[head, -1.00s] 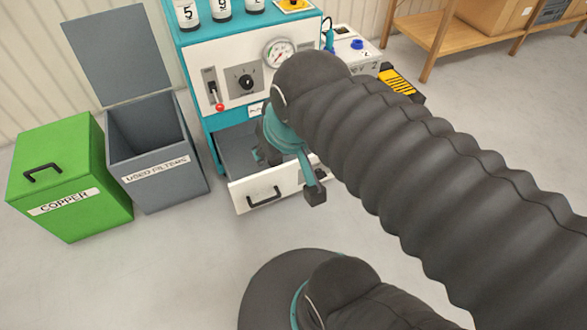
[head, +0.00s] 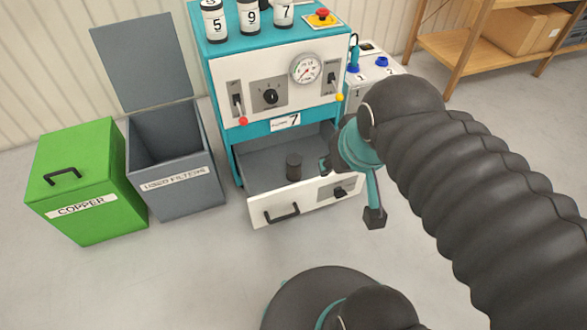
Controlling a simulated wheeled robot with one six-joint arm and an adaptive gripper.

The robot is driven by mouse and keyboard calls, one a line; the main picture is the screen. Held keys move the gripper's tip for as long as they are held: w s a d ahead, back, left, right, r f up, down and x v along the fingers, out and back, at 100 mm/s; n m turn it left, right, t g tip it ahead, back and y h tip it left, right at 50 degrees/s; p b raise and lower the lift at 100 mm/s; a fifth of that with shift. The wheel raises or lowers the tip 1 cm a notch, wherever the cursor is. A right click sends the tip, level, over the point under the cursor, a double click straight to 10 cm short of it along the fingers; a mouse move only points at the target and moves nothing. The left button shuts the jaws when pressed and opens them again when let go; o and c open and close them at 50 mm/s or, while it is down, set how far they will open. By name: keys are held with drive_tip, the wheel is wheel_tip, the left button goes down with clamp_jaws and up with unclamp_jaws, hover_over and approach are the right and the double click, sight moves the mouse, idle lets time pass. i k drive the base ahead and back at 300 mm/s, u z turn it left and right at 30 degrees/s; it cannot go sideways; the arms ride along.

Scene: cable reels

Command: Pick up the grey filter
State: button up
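A dark grey cylinder (head: 293,167), which looks like the grey filter, stands upright in the open drawer (head: 262,207) of the teal and white machine. Nothing touches it. My gripper (head: 350,191) is to the right of the cylinder, by the drawer's right end. Its fingers are spread: one dark fingertip shows in front of the drawer face and the other shows near the drawer's inside. It looks empty. My arm hides part of the machine's right side.
An open grey bin (head: 178,198) labelled "USED FILTERS" and a closed green "COPPER" box (head: 85,190) stand left of the machine (head: 225,80). Numbered canisters (head: 249,16) stand on its top. A wooden shelf (head: 440,55) is at the back right. Floor in front is clear.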

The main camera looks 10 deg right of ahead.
sight(294, 160)
drive_tip(key=u, duration=3.35)
drive_tip(key=k, duration=1.35)
drive_tip(key=z, duration=1.35)
drive_tip(key=i, duration=0.5)
drive_tip(key=z, duration=0.1)
